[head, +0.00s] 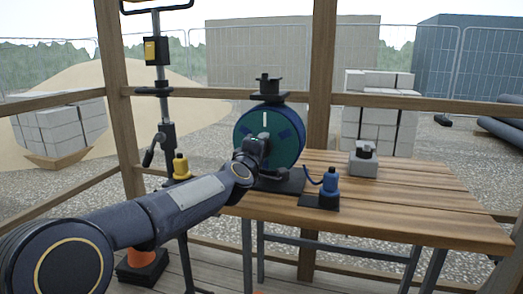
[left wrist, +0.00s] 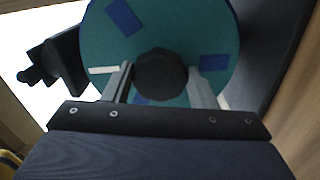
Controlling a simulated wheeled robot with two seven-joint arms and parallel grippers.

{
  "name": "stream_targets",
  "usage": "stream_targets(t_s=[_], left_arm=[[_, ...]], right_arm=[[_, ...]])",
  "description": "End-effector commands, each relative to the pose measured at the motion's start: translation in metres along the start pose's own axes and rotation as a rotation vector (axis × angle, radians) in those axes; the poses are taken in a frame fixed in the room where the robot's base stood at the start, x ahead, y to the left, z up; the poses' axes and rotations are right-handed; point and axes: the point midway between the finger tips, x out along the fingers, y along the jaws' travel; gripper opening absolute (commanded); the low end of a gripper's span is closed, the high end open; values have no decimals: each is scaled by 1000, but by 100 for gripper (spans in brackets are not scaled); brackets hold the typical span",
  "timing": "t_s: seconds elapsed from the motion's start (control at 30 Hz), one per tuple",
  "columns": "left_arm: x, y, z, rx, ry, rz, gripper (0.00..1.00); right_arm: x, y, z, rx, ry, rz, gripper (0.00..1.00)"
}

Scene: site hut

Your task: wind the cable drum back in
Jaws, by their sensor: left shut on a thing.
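The cable drum (head: 285,125) stands upright on a black base at the table's left end. Its teal face with blue patches and a white mark is turned toward me, and it fills the left wrist view (left wrist: 185,22). A dark round knob (left wrist: 160,74) sticks out of the face. My left gripper (head: 259,150) is at the drum's front; in the left wrist view its fingers (left wrist: 160,88) lie on both sides of the knob, shut on it. The gripper and wrist hide the drum's lower left in the head view. My right gripper is not in view.
The wooden table (head: 430,215) has free room at its right. A blue plug-like piece (head: 330,182) with a short dark cable stands on a black plate right of the drum. A grey block (head: 363,163) is farther right. A black stand (head: 167,110) and a wooden post (head: 318,80) are nearby.

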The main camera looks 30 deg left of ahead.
Motion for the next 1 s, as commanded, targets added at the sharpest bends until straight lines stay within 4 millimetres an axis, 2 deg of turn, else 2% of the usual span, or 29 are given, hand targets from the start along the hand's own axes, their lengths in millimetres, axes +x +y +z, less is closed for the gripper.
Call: stream_targets(t_s=[0.03, 0.17, 0.5, 0.57, 0.9, 1.0], left_arm=[[0, 0, -1, -6, 2, 0, 56], [0, 0, -1, -4, 2, 0, 73], [-4, 0, 0, -2, 0, 0, 74], [-10, 1, 0, -2, 0, 0, 74], [-65, 2, -1, -3, 2, 1, 74], [-74, 1, -1, -3, 1, 1, 74]], right_arm=[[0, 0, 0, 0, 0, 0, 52], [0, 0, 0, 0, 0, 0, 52], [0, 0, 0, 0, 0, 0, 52], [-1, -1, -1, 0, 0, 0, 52], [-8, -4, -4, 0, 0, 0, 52], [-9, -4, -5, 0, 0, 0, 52]])
